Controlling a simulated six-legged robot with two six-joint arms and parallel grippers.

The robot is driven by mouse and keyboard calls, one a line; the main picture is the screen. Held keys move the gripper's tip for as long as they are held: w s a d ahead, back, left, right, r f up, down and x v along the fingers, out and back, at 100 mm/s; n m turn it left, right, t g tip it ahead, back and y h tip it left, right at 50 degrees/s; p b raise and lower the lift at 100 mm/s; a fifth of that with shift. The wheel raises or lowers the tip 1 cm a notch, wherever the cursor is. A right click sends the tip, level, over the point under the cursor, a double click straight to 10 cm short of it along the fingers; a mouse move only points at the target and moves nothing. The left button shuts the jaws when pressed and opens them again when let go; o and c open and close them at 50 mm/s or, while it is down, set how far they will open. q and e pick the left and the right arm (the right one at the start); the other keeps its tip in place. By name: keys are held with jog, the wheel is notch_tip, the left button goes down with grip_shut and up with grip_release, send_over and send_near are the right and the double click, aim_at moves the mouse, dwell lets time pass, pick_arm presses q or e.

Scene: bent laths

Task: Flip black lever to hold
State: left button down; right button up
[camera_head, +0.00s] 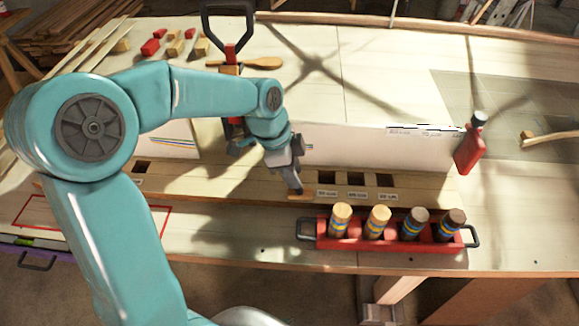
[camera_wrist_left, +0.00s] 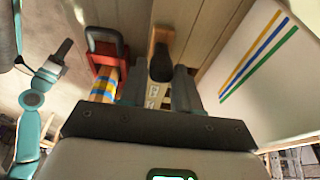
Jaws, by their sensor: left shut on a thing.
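The black lever (camera_wrist_left: 160,66), a dark piece with a rounded end, shows in the left wrist view between my left gripper's fingers, over a wooden block (camera_wrist_left: 160,36). My left gripper (camera_head: 293,180) is low over the slotted wooden rail, near its labels, and is shut on the lever. In the head view the gripper hides most of the lever, so its angle is unclear. My right gripper (camera_wrist_left: 62,49) shows small at the left of the left wrist view; its jaw state is unclear. It is not in the head view.
A red rack (camera_head: 340,244) with several striped pegs stands just right of the left gripper. A long white panel (camera_head: 375,145) stands behind the rail. A red bottle (camera_head: 469,150) is at its right end. A black D-shaped handle (camera_head: 229,6) stands farther back.

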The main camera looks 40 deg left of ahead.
pick_arm(q)
jog(key=shift+w+d+r+g+y+p, duration=0.3)
jog(key=shift+d+y+p, duration=0.2)
jog(key=shift+p, duration=0.15)
jog(key=shift+w+d+r+g+y+p, duration=0.2)
jog(key=shift+d+g+y+p, duration=0.15)
jog(key=shift+y+p, duration=0.2)
jog(key=shift+w+d+f+g+y+p, duration=0.15)
jog(key=shift+w+d+g+y+p, duration=0.2)
jog(key=shift+d+g+y+p, duration=0.25)
jog(key=y, duration=0.1)
jog(key=w+d+g+y+p, duration=0.1)
jog(key=shift+d+f+y+p, duration=0.25)
jog(key=shift+f+y+p, duration=0.05)
jog(key=shift+f+y, duration=0.05)
jog(key=shift+w+d+f+g+y+p, duration=0.35)
jog(key=shift+d+g+y, duration=0.15)
jog(key=shift+y, duration=0.2)
jog(key=c, duration=0.9)
grip_release()
jog(key=shift+f, duration=0.1)
